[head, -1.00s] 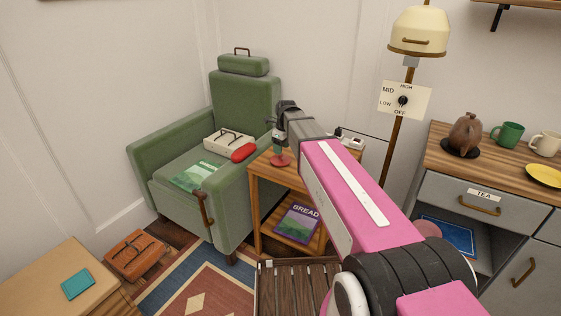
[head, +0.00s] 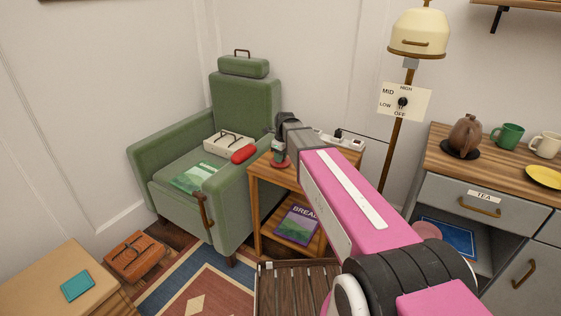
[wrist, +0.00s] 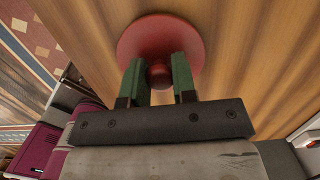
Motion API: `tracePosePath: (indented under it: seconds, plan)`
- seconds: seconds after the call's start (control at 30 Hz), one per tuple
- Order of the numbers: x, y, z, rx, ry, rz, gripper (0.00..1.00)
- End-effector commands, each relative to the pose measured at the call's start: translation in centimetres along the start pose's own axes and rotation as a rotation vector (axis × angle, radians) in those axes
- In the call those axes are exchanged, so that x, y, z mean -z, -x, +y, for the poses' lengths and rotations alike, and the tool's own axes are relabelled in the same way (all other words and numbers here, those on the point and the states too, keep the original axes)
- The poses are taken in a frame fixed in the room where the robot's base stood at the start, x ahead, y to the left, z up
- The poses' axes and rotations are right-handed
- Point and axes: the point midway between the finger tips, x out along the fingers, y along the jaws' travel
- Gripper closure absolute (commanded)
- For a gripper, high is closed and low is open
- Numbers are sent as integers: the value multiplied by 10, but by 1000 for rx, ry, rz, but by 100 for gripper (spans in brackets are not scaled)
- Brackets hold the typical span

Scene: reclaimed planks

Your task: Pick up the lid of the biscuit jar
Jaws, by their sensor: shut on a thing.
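The lid is a round red disc with a small knob, seen from above in the wrist view (wrist: 190,38). In the head view the lid (head: 281,163) shows low over the wooden side table, partly hidden by my gripper. My gripper (head: 280,156) points down at it. In the wrist view its two green fingers (wrist: 158,75) are shut on the knob, one on each side. No jar body shows under the lid, and I cannot tell whether the lid touches the tabletop.
A socket strip (head: 345,139) lies at the table's back. A lamp pole (head: 394,150) and a counter (head: 440,165) are to the right.

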Motion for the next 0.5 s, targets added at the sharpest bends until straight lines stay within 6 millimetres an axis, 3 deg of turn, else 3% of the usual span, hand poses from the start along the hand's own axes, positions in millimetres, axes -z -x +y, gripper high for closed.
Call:
tracePosePath:
  seconds: [0.27, 0.5]
  plan:
    - [-1, 9, 0, 0, 0, 0, 98]
    - [-5, 44, 0, 2, 0, -2, 98]
